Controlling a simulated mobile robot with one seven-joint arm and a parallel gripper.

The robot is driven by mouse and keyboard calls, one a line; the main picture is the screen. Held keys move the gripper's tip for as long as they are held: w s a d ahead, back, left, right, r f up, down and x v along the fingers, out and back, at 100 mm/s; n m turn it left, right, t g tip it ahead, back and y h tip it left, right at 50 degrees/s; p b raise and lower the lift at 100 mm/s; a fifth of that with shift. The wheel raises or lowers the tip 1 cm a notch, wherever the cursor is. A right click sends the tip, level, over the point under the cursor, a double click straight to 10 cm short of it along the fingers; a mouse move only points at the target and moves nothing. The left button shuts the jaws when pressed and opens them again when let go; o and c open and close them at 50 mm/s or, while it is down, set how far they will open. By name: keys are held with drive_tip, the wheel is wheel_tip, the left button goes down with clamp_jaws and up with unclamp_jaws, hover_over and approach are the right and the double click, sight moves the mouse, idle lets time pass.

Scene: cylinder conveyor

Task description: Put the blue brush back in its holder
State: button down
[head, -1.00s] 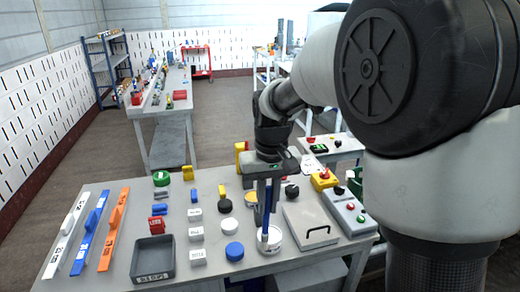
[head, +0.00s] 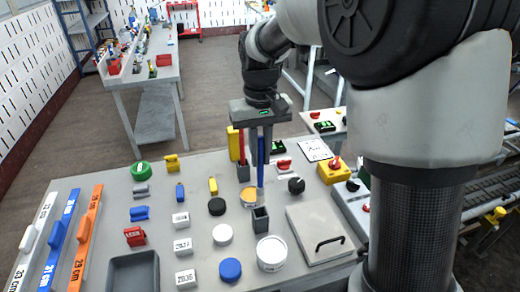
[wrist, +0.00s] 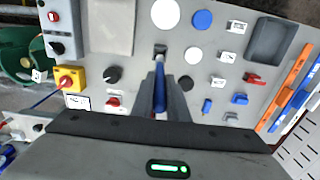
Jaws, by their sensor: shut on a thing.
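My gripper (head: 259,135) points down over the table and is shut on the blue brush (head: 261,152). The brush hangs upright, blue handle up, with a pale lower end. An empty-looking small grey square holder (head: 261,219) stands in front of and below the brush in the head view. The brush's lower end appears just above or behind its rim; the exact gap is unclear. The wrist view shows the brush (wrist: 160,92) between the fingers, with the holder (wrist: 160,50) beyond it. A second grey holder (head: 243,174) has a red brush (head: 241,147) standing in it.
A white round tub (head: 271,254) stands close to the holder's front. A yellow-topped tub (head: 248,198) is behind left. A grey lidded panel (head: 319,236) lies to the right. Labelled blocks, discs and a grey tray (head: 134,272) fill the left side.

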drive_tip(key=b, duration=0.3)
hover_over(260, 188)
drive_tip(key=shift+w+d+f, duration=0.1)
drive_tip(key=shift+w+f, duration=0.05)
drive_tip(key=shift+f, duration=0.9)
drive_tip(key=shift+w+f, duration=0.15)
drive_tip(key=shift+f, duration=0.85)
drive_tip(key=shift+f+b, duration=2.3)
drive_tip(key=shift+f, duration=1.4)
drive_tip(key=shift+f+b, duration=0.3)
drive_tip(key=shift+f, duration=0.2)
drive_tip(key=c, duration=1.6)
unclamp_jaws()
drive_tip(key=shift+c, duration=0.2)
